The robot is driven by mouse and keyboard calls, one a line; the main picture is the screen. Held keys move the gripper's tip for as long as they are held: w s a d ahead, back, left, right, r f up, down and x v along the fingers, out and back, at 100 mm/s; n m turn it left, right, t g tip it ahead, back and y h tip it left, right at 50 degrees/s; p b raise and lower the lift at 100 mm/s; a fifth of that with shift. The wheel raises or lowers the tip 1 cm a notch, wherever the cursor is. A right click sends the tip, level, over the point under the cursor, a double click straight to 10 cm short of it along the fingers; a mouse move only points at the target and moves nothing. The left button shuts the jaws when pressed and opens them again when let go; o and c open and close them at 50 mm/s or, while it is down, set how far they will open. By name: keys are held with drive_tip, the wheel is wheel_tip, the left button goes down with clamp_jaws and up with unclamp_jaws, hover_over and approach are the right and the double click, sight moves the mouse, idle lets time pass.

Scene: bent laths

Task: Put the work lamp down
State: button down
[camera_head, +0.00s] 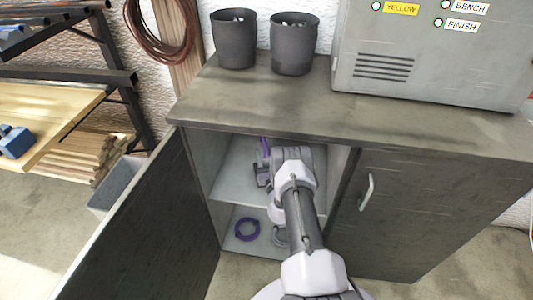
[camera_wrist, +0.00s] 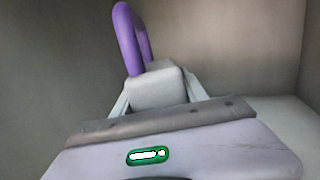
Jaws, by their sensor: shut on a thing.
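My gripper (camera_wrist: 157,92) is shut on the work lamp (camera_wrist: 153,86), a grey block with a purple loop handle (camera_wrist: 127,36) standing up from it. The handle leans slightly in the wrist view. In the head view my arm reaches into the open left side of the cabinet (camera_head: 190,108), and the lamp's purple handle (camera_head: 265,147) shows just beyond my wrist, above the inner shelf (camera_head: 232,190). The lamp's underside is hidden, so I cannot tell whether it touches the shelf.
The left cabinet door (camera_head: 150,225) stands open; the right door (camera_head: 400,210) is shut. A purple ring (camera_head: 247,229) and a grey ring (camera_head: 281,236) lie on the cabinet floor below the shelf. Two dark pots (camera_head: 235,40) and a grey metal box (camera_head: 430,60) stand on top.

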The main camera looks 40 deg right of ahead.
drive_tip(key=c, duration=0.9)
unclamp_jaws()
drive_tip(key=o, duration=0.3)
drive_tip(key=p+v, duration=0.5)
drive_tip(key=v, duration=0.7)
drive_tip(key=shift+p, duration=0.4)
